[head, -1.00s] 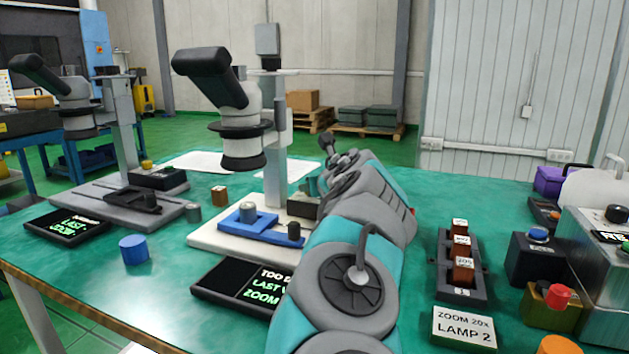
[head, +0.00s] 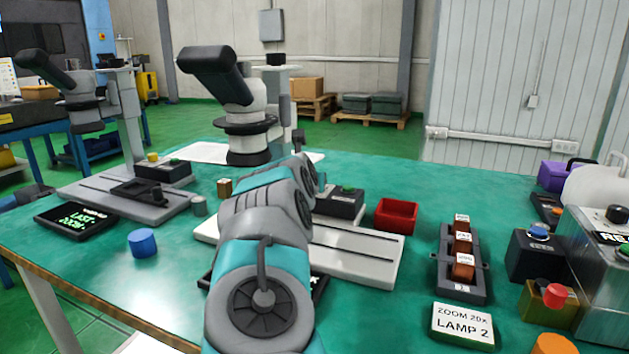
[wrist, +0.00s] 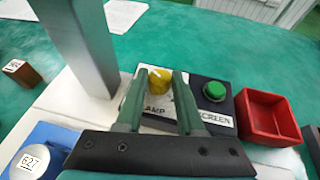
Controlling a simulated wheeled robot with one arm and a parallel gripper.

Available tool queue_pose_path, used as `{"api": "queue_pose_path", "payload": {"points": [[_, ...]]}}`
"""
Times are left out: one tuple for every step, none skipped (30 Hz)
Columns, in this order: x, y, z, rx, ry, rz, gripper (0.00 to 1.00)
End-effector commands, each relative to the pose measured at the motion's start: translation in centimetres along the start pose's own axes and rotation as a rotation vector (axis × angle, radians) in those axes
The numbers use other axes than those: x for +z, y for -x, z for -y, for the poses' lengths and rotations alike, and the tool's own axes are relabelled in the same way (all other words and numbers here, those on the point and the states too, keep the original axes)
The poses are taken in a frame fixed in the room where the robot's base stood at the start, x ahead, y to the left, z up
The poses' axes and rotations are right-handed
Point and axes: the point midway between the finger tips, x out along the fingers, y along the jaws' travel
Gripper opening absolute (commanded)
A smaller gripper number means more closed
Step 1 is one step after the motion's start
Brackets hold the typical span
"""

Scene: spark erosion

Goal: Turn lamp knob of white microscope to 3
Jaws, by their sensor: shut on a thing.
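The white microscope (head: 240,105) stands in the middle of the bench, and its white base (head: 352,262) is partly covered by my arm. In the wrist view, its yellow lamp knob (wrist: 157,82) sits on a control box with a white LAMP label, partly hidden by my fingers. The knob has a pale pointer mark; I cannot read its setting. My gripper (wrist: 160,77) is shut on the lamp knob, one green finger on each side. In the head view, my arm hides the gripper and knob.
A green SCREEN button (wrist: 214,91) is right of the knob, and a red tray (wrist: 268,117) stands beside the box. The microscope's pillar (wrist: 82,45) rises close on the left. A card (head: 463,323) reads ZOOM 20x, LAMP 2. A grey microscope (head: 75,90) stands at left.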

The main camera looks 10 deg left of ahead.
Motion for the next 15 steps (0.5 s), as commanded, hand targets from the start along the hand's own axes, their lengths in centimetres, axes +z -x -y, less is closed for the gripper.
{"api": "queue_pose_path", "payload": {"points": [[-0.05,-0.02,-0.27,-0.016,-0.004,-0.001,0.00],[-0.04,-0.02,-0.27,-0.029,-0.009,-0.001,0.00],[-0.01,-0.03,-0.25,-0.046,-0.016,0.000,0.00],[0.01,-0.03,-0.27,-0.057,-0.022,0.001,0.00],[0.01,-0.03,-0.30,-0.069,-0.027,0.001,0.00],[-0.01,-0.02,-0.35,-0.083,-0.032,-0.001,0.00],[-0.02,-0.03,-0.34,-0.095,-0.037,-0.001,0.00],[-0.02,-0.05,-0.31,-0.106,-0.041,-0.001,0.00],[-0.01,-0.08,-0.31,-0.118,-0.047,0.000,0.00],[-0.03,-0.09,-0.35,-0.127,-0.053,-0.001,0.00],[-0.05,-0.09,-0.37,-0.136,-0.056,-0.001,0.00],[-0.08,-0.11,-0.37,-0.148,-0.060,-0.002,0.00],[-0.10,-0.12,-0.38,-0.155,-0.064,-0.003,0.00],[-0.09,-0.14,-0.37,-0.162,-0.068,-0.002,0.00],[-0.10,-0.15,-0.37,-0.171,-0.072,-0.003,0.00]]}}
